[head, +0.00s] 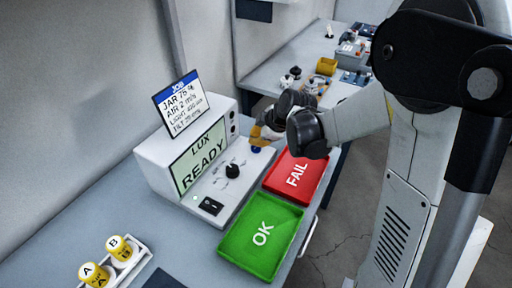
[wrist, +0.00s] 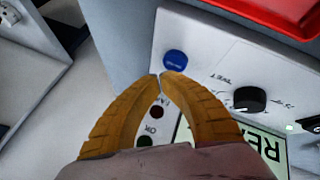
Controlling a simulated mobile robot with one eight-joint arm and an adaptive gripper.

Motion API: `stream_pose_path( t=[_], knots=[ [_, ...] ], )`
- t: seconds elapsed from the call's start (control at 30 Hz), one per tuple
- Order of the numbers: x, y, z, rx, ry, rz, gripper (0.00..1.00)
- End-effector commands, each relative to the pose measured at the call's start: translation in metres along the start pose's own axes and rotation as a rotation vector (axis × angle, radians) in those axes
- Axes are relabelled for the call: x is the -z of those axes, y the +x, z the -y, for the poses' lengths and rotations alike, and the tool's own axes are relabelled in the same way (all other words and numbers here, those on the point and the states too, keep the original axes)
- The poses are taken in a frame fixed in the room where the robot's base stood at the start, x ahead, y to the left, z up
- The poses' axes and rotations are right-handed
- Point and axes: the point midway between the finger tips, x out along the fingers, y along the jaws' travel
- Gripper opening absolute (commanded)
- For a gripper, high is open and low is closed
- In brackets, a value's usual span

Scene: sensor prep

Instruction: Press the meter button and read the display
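The white meter (head: 155,155) stands on the bench, and its display (head: 200,158) reads "LUX READY". A blue button (head: 256,149) is at the far end of its sloping front panel, and the button also shows in the wrist view (wrist: 175,60). My gripper (head: 258,138) is over that end of the panel. In the wrist view the yellow fingertips (wrist: 161,76) meet, with nothing between them, just beside the blue button in the picture. I cannot tell whether they touch the panel. The display is partly hidden behind a finger in the wrist view.
A black knob (head: 232,171) stands on the panel. A job card (head: 181,103) stands on top of the meter. A green OK tray (head: 262,236) and a red FAIL tray (head: 296,177) lie in front.

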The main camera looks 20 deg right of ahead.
Motion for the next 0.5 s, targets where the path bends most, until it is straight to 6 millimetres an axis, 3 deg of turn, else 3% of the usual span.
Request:
stream_pose_path(
  t=[0.5],
  knots=[
    [-0.0021, 0.0039, 0.002, 0.0, 0.0, 0.0, 0.0]
  ],
)
